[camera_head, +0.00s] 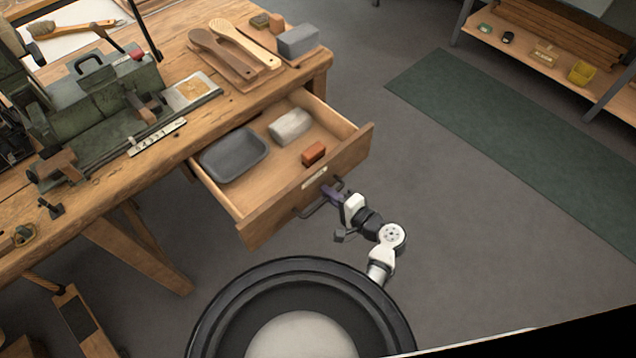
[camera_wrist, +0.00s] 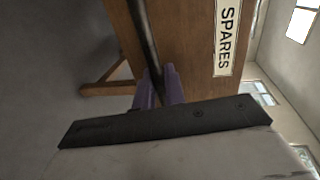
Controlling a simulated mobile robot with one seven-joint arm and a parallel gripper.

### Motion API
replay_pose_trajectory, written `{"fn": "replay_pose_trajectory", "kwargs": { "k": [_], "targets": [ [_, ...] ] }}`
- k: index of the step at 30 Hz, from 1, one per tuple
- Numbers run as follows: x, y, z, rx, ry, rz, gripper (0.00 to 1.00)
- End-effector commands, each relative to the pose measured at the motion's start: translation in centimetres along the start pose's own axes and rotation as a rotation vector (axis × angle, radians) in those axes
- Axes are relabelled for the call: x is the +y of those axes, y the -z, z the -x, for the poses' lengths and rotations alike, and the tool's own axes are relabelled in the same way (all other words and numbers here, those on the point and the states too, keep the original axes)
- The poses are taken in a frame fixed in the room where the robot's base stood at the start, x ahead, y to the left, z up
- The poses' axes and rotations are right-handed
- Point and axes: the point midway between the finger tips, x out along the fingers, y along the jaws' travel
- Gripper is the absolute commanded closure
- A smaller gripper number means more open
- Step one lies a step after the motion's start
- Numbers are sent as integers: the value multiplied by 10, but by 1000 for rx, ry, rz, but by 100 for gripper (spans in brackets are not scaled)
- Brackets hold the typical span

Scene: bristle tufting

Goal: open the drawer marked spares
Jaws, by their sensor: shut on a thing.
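The wooden drawer (camera_head: 308,201) under the workbench is pulled well out, and its inside shows in the head view. A label reading SPARES (camera_wrist: 228,38) is on its front in the wrist view; the same label (camera_head: 314,178) is too small to read in the head view. A dark bar handle (camera_wrist: 146,35) runs across the drawer front. My gripper (camera_head: 330,193) is at the handle, and its purple fingers (camera_wrist: 158,92) are shut around the bar. The fingertips are partly hidden by the bar and the gripper body.
The drawer holds a grey tray (camera_head: 234,172), a pale grey block (camera_head: 290,125) and an orange-brown block (camera_head: 313,153). Brushes and a green machine (camera_head: 105,95) stand on the workbench (camera_head: 190,108). Open floor and a green mat (camera_head: 520,140) lie to the right.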

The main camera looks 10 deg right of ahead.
Motion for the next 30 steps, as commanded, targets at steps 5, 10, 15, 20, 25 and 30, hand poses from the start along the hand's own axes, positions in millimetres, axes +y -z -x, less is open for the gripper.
{"fn": "replay_pose_trajectory", "kwargs": {
  "k": [5,10,15,20,25,30],
  "targets": [
    [5,0,24,2,0,0,100],
    [7,0,36,1,0,1,100],
    [8,0,40,1,1,2,100],
    [8,1,40,1,1,2,100],
    [8,1,40,1,1,1,83],
    [8,0,40,1,1,1,72]
  ]
}}
